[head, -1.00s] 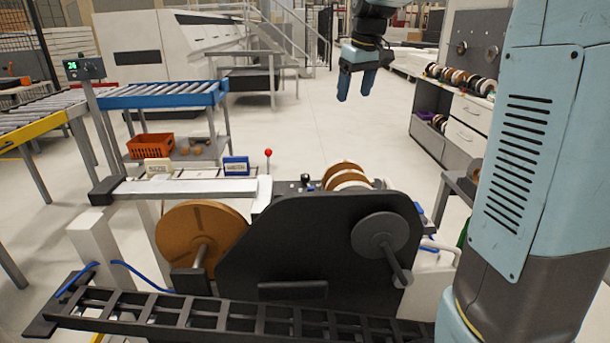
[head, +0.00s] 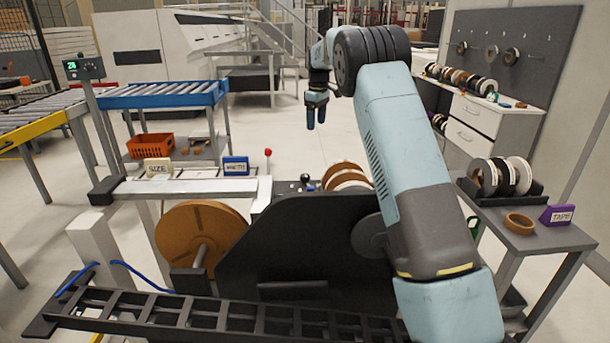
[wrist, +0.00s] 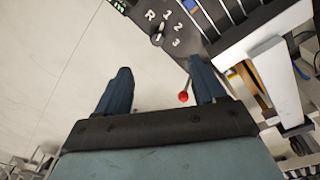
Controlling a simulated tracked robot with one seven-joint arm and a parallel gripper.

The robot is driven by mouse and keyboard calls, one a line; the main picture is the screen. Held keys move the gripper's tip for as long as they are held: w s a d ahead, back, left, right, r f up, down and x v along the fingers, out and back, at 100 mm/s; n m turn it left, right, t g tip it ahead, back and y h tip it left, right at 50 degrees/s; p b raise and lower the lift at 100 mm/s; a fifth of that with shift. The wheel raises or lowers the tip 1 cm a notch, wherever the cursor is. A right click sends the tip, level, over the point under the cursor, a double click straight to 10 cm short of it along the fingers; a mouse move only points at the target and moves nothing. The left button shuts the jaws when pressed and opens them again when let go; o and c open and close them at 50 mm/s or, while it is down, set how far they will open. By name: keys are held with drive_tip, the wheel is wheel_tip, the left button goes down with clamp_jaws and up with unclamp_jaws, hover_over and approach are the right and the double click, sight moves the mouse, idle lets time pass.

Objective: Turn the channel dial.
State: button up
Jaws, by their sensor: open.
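The channel dial (wrist: 158,38) is at the top of the wrist view, a small knob on a dark panel marked R, 1, 2 and 3. Which mark it points to is too small to tell. In the head view a small dark knob (head: 305,180) on the machine top, right of the red-ball lever, looks like it. My gripper (head: 316,124) hangs in the air beyond the machine, fingers down. In the wrist view its two fingers (wrist: 158,72) are apart with nothing between them, and the dial lies beyond their tips.
A red-ball lever (head: 268,153) stands on the machine; it shows close beside the right finger in the wrist view (wrist: 183,97). Brown and white rolls (head: 345,175) sit right of the knob. A side table (head: 535,238) holds more rolls. Open floor lies behind the machine.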

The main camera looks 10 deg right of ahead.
sight(305, 175)
drive_tip(key=w+a+f, duration=0.1)
drive_tip(key=w+f, duration=0.1)
drive_tip(key=f, duration=0.6)
drive_tip(key=w+a+f+n, duration=0.1)
drive_tip(key=w+f, duration=0.1)
drive_tip(key=f, duration=0.6)
drive_tip(key=w+a+f+n, duration=0.1)
drive_tip(key=w+f, duration=0.1)
drive_tip(key=f, duration=0.7)
drive_tip(key=shift+g, duration=0.4)
drive_tip(key=c, duration=1.1)
